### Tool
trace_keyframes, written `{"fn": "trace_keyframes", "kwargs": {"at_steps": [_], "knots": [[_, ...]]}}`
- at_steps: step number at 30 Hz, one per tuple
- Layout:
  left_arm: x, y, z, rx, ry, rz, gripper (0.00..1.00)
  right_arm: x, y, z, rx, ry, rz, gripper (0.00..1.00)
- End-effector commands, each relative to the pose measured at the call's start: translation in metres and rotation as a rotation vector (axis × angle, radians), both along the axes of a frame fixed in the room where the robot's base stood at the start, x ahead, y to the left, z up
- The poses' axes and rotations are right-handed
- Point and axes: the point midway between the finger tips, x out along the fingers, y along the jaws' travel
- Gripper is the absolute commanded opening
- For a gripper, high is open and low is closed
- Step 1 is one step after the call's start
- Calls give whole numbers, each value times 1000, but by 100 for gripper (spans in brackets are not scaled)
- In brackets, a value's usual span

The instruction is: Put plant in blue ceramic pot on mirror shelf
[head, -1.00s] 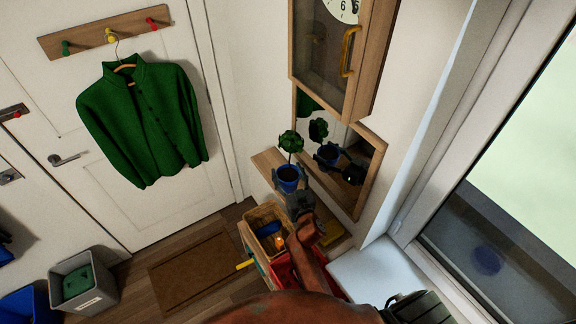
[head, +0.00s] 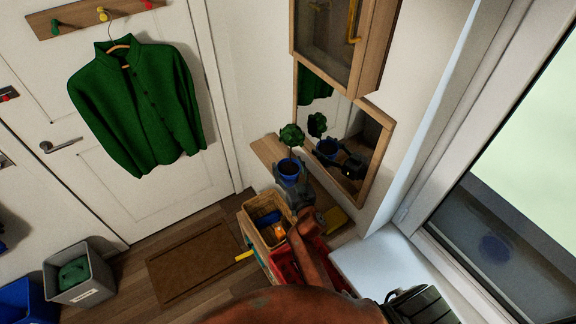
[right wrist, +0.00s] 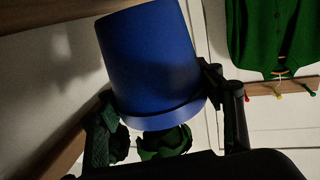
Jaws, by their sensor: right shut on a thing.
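The plant (head: 291,136) has a round leafy green top and stands upright in a blue pot (head: 290,167). My right gripper (head: 289,177) is shut on the pot's side. In the right wrist view, the pot (right wrist: 150,60) appears upside down between the two fingers (right wrist: 165,115), with green leaves (right wrist: 165,142) below its rim. The wooden mirror shelf (head: 266,149) runs along the wall under the mirror (head: 345,125). The pot overlaps the shelf in the head view; I cannot tell whether it touches it. My left gripper is not in view.
A yellow item (head: 336,219) lies near the shelf's right end. A wooden wall cabinet (head: 375,55) hangs above the mirror. A white ledge (head: 370,262) is at right.

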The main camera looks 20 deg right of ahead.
Motion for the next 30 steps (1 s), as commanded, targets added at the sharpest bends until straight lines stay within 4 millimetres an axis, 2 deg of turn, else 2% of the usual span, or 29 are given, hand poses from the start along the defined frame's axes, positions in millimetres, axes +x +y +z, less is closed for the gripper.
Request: {"fn": "trace_keyframes", "kwargs": {"at_steps": [30], "knots": [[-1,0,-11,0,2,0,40,1,1,-9,-2,-7,3,5]]}}
